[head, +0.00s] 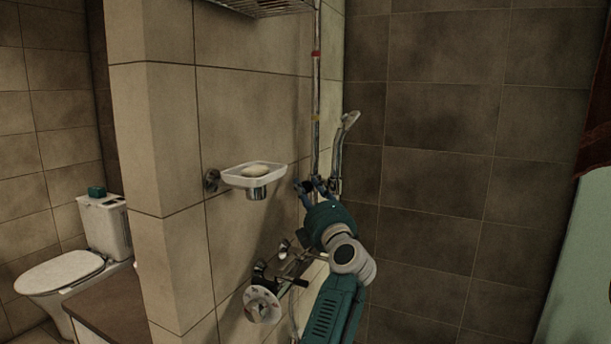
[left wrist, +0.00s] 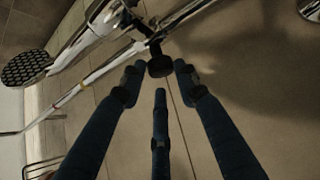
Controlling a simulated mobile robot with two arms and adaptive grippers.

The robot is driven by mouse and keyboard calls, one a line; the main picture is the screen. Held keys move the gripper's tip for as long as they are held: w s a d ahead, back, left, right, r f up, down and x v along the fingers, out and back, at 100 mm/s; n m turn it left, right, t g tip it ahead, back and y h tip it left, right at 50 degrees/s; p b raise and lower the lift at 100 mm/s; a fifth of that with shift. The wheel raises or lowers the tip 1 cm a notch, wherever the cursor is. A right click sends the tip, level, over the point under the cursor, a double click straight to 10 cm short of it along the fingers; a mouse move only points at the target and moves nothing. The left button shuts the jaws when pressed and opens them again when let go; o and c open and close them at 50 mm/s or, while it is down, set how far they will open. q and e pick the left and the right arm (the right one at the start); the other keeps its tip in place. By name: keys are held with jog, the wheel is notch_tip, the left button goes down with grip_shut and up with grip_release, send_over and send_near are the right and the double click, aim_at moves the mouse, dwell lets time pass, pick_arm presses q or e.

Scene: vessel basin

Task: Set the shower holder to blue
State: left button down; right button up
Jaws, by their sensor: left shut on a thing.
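The shower rail (head: 316,85) runs upright along the tiled wall, with a red band (head: 316,54) high up and a yellow band (head: 315,118) below it. I cannot make out a blue band. The hand shower (head: 348,121) sits tilted beside the rail, its head above my left gripper (head: 316,188). In the left wrist view, the holder's dark knob (left wrist: 160,66) lies between the fingertips of my left gripper (left wrist: 158,80), which is shut on it. The shower head (left wrist: 26,68) shows at the left there. The fingers partly hide the holder in the head view. My right gripper is not in view.
A soap dish (head: 250,178) with soap juts from the wall left of my gripper. A tap dial (head: 262,304) and fittings (head: 283,250) stand out lower down. A wire shelf (head: 262,6) is overhead. The dark tiled wall at right is bare.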

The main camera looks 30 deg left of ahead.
pick_arm(q)
jog(key=shift+w+f, duration=0.1)
jog(key=shift+f, duration=0.85)
jog(key=c, duration=1.4)
grip_release()
jog(key=shift+w, duration=0.1)
jog(key=v, duration=0.7)
jog(key=shift+f, duration=0.3)
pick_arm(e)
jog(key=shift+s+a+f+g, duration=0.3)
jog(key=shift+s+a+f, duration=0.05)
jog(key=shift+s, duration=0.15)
pick_arm(q)
jog(key=shift+w, duration=0.2)
